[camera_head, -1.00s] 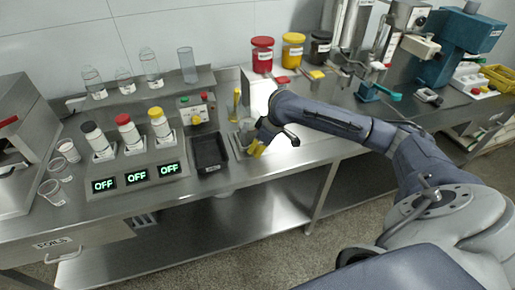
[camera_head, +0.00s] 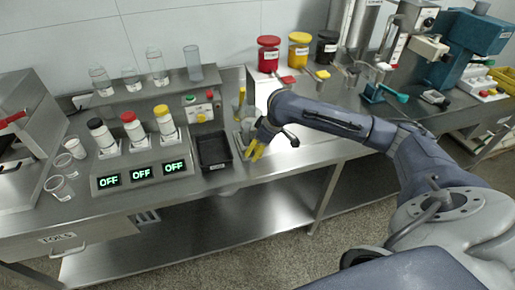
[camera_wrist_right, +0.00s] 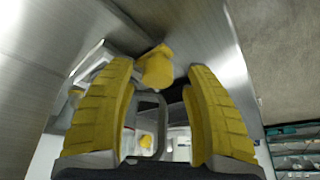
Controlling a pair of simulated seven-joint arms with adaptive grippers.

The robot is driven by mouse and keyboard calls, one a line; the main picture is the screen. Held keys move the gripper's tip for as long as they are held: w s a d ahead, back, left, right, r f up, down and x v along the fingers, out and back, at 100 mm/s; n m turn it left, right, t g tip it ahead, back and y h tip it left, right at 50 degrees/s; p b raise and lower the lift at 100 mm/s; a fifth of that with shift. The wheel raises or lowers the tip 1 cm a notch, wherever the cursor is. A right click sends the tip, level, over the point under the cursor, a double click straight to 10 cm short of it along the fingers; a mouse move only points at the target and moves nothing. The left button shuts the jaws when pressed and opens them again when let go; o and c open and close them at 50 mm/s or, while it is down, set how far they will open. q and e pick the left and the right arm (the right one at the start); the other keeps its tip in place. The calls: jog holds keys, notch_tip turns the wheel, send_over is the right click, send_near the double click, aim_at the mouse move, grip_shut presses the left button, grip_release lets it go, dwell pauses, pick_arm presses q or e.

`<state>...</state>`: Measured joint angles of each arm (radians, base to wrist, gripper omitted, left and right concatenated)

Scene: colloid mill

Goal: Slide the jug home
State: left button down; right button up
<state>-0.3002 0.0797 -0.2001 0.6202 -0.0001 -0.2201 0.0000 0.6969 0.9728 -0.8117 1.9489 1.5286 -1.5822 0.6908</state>
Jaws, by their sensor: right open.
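The jug (camera_head: 247,124) appears as a small pale grey vessel beside the mill, partly hidden by my right gripper (camera_head: 256,150). The gripper's yellow fingers point down near the front edge of the steel bench. In the right wrist view the gripper (camera_wrist_right: 158,100) is open, with its two ribbed yellow fingers apart. A grey loop (camera_wrist_right: 150,125), which looks like the jug's handle, shows in the gap between them. I cannot tell whether either finger touches it. A yellow knob (camera_wrist_right: 157,67) shows just beyond the fingertips. My left gripper is not in view.
A black tray (camera_head: 213,151) lies left of the gripper, beside a panel of three OFF displays (camera_head: 142,174) and capped bottles. Red (camera_head: 269,54), yellow (camera_head: 299,50) and black jars stand behind. A control box with a red button (camera_head: 209,94) is near the mill.

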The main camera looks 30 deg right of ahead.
jog(key=shift+s+d, duration=0.1)
jog(key=v, duration=1.1)
jog(key=shift+r, duration=0.45)
